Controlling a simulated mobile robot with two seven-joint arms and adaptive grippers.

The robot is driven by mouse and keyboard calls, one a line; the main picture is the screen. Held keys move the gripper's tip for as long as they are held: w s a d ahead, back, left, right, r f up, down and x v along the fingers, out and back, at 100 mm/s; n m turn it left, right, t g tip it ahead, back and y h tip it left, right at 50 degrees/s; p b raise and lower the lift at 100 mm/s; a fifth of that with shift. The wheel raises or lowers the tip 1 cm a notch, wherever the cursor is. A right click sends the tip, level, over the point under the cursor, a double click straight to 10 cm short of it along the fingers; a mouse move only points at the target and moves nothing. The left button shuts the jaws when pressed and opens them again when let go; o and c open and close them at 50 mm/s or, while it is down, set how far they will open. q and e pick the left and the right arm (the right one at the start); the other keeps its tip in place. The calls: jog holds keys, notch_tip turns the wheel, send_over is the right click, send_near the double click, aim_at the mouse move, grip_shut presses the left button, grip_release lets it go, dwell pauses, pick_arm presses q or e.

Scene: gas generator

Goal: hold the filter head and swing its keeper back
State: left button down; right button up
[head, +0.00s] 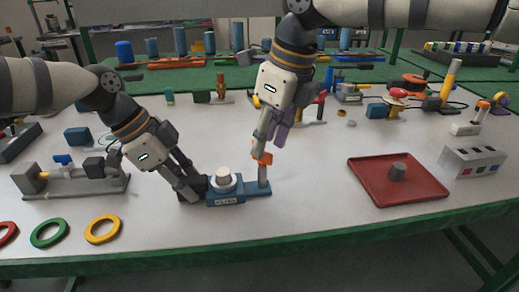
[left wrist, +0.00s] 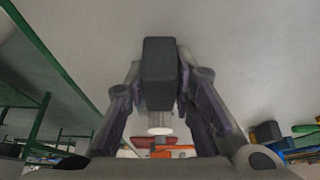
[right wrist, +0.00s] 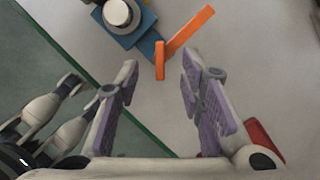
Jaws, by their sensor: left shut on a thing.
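The filter unit (head: 228,197) is a blue block with a label, standing on the table, with a pale round cap (head: 223,178) on top. A dark block (left wrist: 160,75) at its left end sits between the fingers of my left gripper (head: 192,189), which is shut on it. The orange keeper (head: 263,158) is at the unit's right end by a grey post (head: 264,176). In the right wrist view the keeper (right wrist: 188,31) shows as two angled orange bars. My right gripper (right wrist: 161,65) is open and empty, its fingertips close to the keeper; contact cannot be told.
The table's green front edge (head: 300,243) is close. Table between filter and tray is clear.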

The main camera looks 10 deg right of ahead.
jog(key=shift+x, duration=1.6)
grip_shut()
